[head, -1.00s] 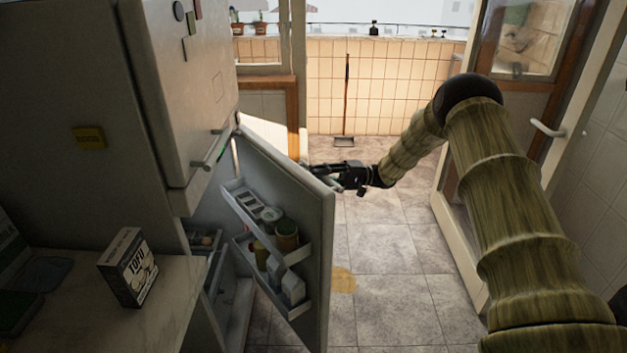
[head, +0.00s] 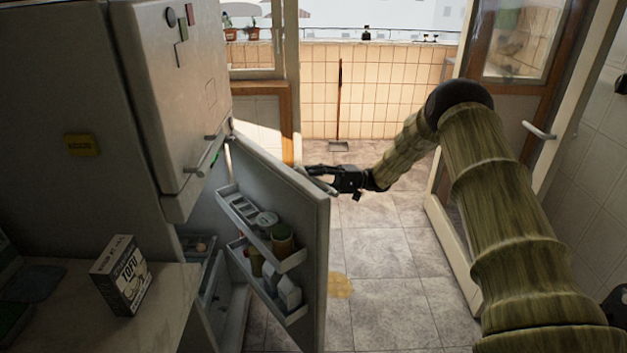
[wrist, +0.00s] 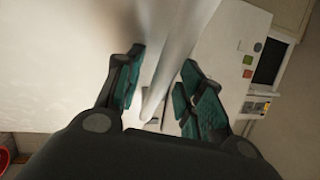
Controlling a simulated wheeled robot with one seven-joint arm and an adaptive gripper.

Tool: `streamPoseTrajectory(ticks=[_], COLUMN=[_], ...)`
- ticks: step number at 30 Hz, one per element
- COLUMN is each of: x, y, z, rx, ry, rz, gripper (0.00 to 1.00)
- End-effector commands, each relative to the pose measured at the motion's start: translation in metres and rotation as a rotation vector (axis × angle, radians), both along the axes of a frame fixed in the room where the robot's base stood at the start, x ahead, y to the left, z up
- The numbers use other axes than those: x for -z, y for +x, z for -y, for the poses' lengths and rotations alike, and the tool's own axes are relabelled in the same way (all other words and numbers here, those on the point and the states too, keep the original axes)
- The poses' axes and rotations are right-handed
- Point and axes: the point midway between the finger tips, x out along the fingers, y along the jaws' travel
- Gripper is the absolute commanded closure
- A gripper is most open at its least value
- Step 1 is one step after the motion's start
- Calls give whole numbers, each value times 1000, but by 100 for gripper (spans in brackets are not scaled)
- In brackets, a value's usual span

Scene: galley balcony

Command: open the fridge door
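The fridge (head: 85,190) stands at the left in the head view. Its lower door (head: 317,270) is swung partly open, with the inner shelves showing towards me. My gripper (head: 318,178) is at the outer side of the door, near its free upper edge. In the wrist view, a pale handle bar (wrist: 168,72) runs between the two fingers of my gripper (wrist: 160,92). The fingers are spread on either side of the bar, with narrow gaps seeming to show. The door's outer face (wrist: 70,50) fills the left of that view.
Jars and cartons stand in the door shelves (head: 262,262). The upper fridge door (head: 185,90) is shut. A tofu box (head: 122,275) stands on the counter (head: 165,305) at the left. A glazed balcony door (head: 515,60) stands open at the right. Tiled floor (head: 395,250) between is clear.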

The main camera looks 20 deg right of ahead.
Motion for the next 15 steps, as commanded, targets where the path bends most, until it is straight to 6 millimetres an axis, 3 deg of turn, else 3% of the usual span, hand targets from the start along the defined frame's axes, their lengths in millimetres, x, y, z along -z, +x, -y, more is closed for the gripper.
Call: streamPoseTrajectory(ticks=[5, 15], x=[5, 16], y=[-1, -3], z=[20, 80], rx=[2, 2], ry=[-1, -2], rz=[0, 0], gripper=[62, 62])
